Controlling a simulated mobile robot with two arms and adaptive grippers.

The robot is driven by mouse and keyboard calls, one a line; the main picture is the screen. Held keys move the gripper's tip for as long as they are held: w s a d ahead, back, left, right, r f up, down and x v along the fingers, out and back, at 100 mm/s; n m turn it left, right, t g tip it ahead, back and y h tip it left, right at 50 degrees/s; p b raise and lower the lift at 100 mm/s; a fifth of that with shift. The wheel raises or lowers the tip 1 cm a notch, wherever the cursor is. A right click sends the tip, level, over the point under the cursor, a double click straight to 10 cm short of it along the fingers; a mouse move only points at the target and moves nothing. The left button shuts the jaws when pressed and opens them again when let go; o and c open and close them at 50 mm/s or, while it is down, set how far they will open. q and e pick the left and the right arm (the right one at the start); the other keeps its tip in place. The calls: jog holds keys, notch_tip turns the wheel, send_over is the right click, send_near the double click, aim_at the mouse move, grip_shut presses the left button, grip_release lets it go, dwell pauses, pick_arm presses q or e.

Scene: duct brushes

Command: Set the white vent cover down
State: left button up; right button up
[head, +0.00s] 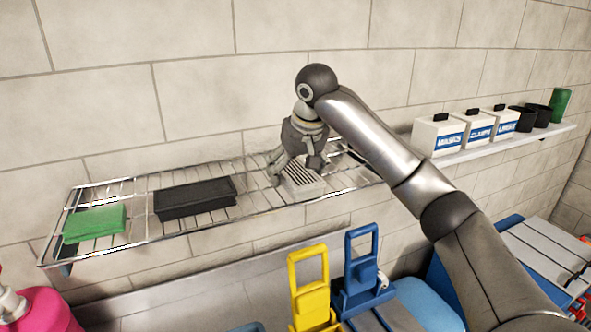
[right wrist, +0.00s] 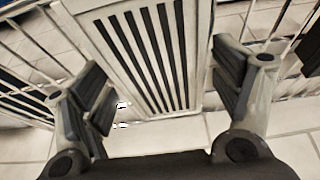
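The white vent cover (head: 303,183) has dark slats and lies on the right part of the wire shelf (head: 258,190). It also shows in the right wrist view (right wrist: 160,55), with its slats between my two fingers. My right gripper (head: 297,165) is above and around the cover, one finger on each side. The fingers are spread wide in the right wrist view (right wrist: 165,95), with their pads close beside the cover's edges. I cannot tell whether a pad touches it. My left gripper is not in view.
A black tray (head: 195,198) and a green sponge (head: 94,223) sit farther left on the wire shelf. White labelled boxes (head: 438,136), black cups and a green cylinder (head: 560,104) stand on a wall shelf at right. Yellow (head: 310,290) and blue (head: 360,265) handled things stand below.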

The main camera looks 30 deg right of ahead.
aim_at(295, 170)
jog(key=shift+r, duration=0.15)
jog(key=shift+s+r+b, duration=0.1)
jog(key=shift+r+b, duration=0.15)
jog(key=shift+b, duration=0.05)
jog(key=b+v, duration=0.1)
jog(key=v, duration=1)
jog(key=shift+r+b, duration=0.25)
jog(key=shift+b, duration=0.1)
